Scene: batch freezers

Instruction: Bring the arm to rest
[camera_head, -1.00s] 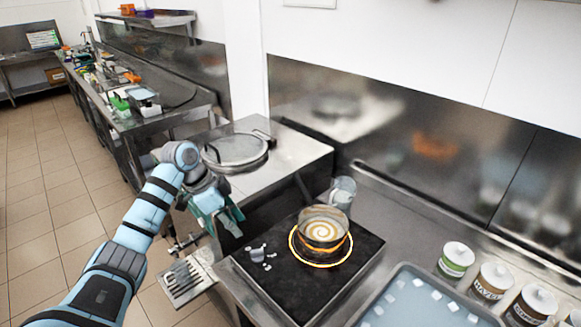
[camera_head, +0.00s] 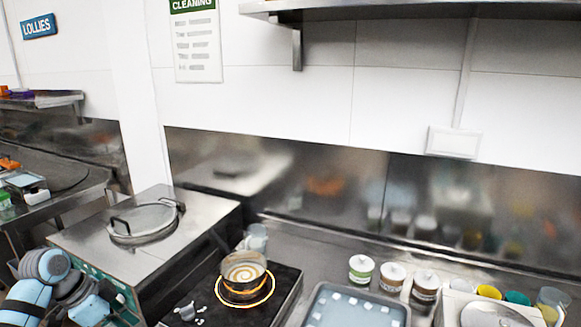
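My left arm comes in at the lower left corner of the head view. Its blue and grey wrist and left gripper (camera_head: 92,308) are in front of the steel batch freezer (camera_head: 205,215), cut by the bottom edge. The fingers do not show clearly, so I cannot tell whether they are open or shut. No held thing can be made out. My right gripper is out of view.
A pot with a cream swirl (camera_head: 243,270) stands on a black hob with a lit orange ring. A clear jug (camera_head: 257,238) is behind it. A grey tray (camera_head: 318,318) with white cubes and several labelled tubs (camera_head: 393,276) are to the right.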

